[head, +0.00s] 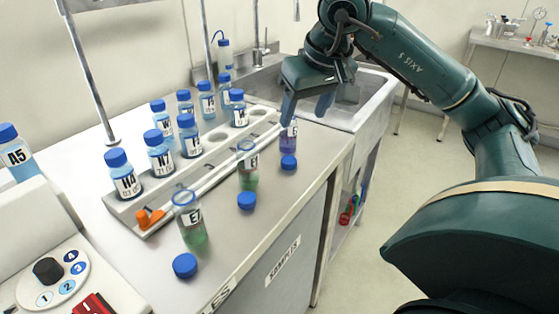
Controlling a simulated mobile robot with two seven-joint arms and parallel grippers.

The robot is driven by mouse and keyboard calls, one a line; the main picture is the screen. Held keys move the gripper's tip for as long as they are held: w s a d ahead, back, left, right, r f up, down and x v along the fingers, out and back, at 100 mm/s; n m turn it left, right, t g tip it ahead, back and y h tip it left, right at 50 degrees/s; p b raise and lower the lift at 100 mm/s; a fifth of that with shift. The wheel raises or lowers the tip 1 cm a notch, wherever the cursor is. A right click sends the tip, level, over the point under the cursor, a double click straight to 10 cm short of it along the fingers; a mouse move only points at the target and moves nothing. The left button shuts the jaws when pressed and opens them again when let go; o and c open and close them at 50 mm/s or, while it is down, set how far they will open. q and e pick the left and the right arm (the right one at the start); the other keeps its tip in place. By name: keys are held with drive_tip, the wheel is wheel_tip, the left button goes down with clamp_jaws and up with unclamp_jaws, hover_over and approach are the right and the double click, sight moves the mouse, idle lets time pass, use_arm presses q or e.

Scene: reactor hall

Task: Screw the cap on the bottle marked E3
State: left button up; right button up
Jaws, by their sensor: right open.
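Three open, uncapped bottles stand in a row on the steel bench. The nearest bottle (191,225), with green liquid, reads E7. The middle bottle (247,170), also with green liquid, has a label starting with E; its digit is unclear. The far bottle (289,138) holds bluish-purple liquid; its label is too small to read surely. A loose blue cap lies in front of each: near cap (185,265), middle cap (247,200), far cap (289,162). I cannot tell which bottle is E3. My right gripper (306,112) is open, fingers down, one finger overlapping the far bottle's top. My left gripper is out of view.
A grey rack (125,207) with several capped blue bottles stands behind the row. A sink (365,95) is at the back right. An orange clip (148,218) sits at the rack's near end. A control panel (55,275) is at the lower left.

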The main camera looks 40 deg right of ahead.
drive_tip(key=shift+s, duration=0.1)
drive_tip(key=b, duration=0.1)
hover_over(290, 160)
drive_tip(key=s, duration=0.2)
drive_tip(key=f, duration=0.7)
drive_tip(key=shift+a+f, duration=0.25)
drive_tip(key=shift+a, duration=0.15)
drive_tip(key=x, duration=0.3)
drive_tip(key=b+x, duration=0.1)
drive_tip(key=x, duration=0.1)
drive_tip(key=shift+s+f, duration=0.2)
drive_tip(key=shift+s, duration=0.15)
drive_tip(key=shift+c, duration=0.5)
drive_tip(key=c, duration=0.9)
drive_tip(key=shift+c, duration=0.2)
